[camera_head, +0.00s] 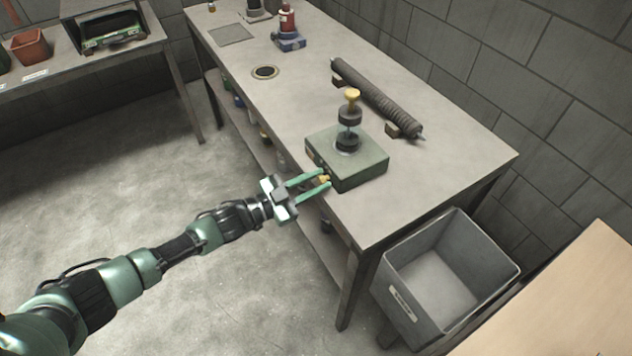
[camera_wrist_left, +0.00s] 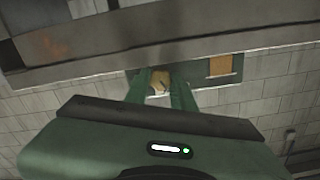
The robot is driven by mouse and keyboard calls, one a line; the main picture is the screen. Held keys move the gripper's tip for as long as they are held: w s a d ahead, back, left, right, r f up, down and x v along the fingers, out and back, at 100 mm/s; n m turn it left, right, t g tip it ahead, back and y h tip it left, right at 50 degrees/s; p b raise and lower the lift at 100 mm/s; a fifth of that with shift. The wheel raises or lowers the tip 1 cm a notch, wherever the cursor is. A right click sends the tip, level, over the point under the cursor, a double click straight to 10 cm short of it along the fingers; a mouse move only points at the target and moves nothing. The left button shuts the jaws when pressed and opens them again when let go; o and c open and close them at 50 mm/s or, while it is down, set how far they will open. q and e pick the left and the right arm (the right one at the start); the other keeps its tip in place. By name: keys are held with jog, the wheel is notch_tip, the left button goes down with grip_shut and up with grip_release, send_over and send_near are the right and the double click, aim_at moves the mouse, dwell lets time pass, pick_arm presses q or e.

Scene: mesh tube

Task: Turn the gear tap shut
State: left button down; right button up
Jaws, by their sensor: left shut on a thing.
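The gear tap (camera_head: 325,179) is a small yellow knob on the front side of a green box (camera_head: 362,170), which stands near the front edge of the grey workbench. My left gripper (camera_head: 323,180) reaches it from the left, with its green fingers closed on the knob. In the left wrist view the yellow knob (camera_wrist_left: 159,81) sits between the two green fingertips. The fingers hide part of the knob, so its exact turn angle is hard to tell. A post with a yellow top (camera_head: 351,96) rises from the box. My right gripper is not in view.
The workbench (camera_head: 300,110) carries a long dark mesh roller (camera_head: 377,98) on blocks and a red bottle on a blue base (camera_head: 289,40). A grey bin (camera_head: 480,250) stands at its right end. The floor at left is clear.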

pick_arm(q)
jog(key=c, duration=1.2)
grip_release()
jog(key=shift+a, duration=0.1)
jog(key=b+v, duration=0.1)
jog(key=v, duration=0.6)
jog(key=shift+s+a, duration=0.25)
jog(key=shift+s, duration=0.05)
